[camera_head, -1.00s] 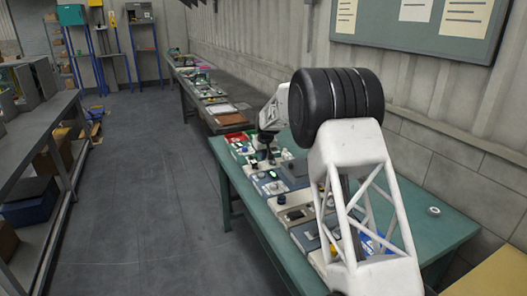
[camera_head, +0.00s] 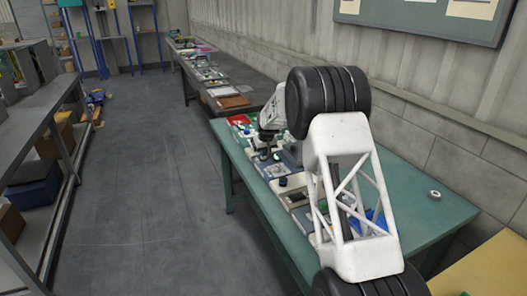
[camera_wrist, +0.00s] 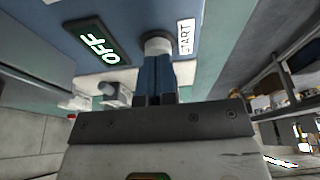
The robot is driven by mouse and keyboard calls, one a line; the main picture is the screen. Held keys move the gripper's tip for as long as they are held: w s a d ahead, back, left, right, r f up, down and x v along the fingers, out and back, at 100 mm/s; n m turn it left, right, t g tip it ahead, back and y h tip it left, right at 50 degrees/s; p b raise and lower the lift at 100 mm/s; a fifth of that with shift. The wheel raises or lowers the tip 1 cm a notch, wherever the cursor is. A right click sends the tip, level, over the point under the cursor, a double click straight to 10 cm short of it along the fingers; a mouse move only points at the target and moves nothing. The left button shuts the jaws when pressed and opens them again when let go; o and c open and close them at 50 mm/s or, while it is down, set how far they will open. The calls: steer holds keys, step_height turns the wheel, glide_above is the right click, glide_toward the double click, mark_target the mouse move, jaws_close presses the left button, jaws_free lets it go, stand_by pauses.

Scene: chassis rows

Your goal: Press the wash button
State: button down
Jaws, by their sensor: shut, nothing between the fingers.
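No label reading wash is legible in either view. In the wrist view, a round white button (camera_wrist: 158,42) sits on a blue panel (camera_wrist: 140,14). In the head view, my gripper (camera_head: 264,153) is small and dark over the far part of the teal table (camera_head: 436,222).
A white knob (camera_wrist: 107,88) stands near the fingers, left of them. Several panels line the table's left side, including one with a dark knob (camera_head: 282,181). A red tray (camera_head: 238,120) lies at the far end. Shelving (camera_head: 45,130) stands left across open floor.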

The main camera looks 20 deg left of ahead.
steer(key=shift+f, duration=0.1)
steer(key=shift+f, duration=1.1)
steer(key=w+v, duration=0.1)
steer(key=v, duration=1.3)
steer(key=shift+a+r, duration=0.35)
steer(key=shift+r, duration=0.05)
steer(key=shift+s, duration=0.1)
